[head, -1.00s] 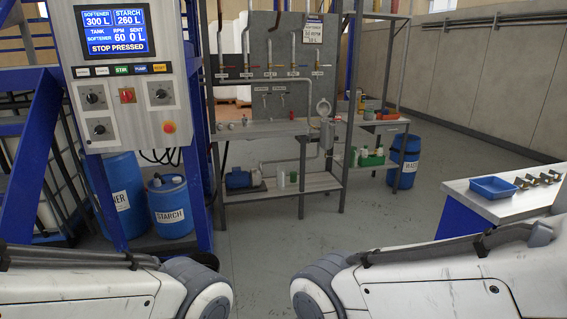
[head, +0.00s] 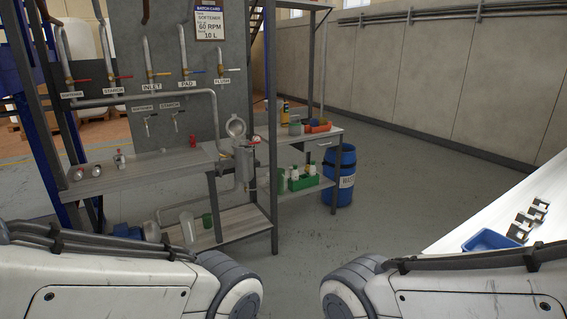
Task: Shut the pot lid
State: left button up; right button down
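The pot (head: 243,160) is a grey metal vessel at the right end of the pipe rack, beside a steel post. Its round lid (head: 236,126) stands raised and tilted up above the pot's rim. A red part shows at the pot's upper right. Both of my arms reach in along the bottom of the head view, well short of the pot. Neither gripper is in the picture.
A steel bench (head: 150,170) stands left of the pot, with valves on the panel (head: 180,60) above. A blue waste drum (head: 340,180) stands right of the rack. A white table (head: 490,205) with a blue tray (head: 490,241) is at right. Grey floor (head: 300,240) lies open between.

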aim_at(236, 128)
jog(key=u, duration=0.05)
jog(key=i, duration=2.3)
jog(key=u, duration=0.6)
jog(key=i, duration=1.65)
jog(key=u, duration=0.35)
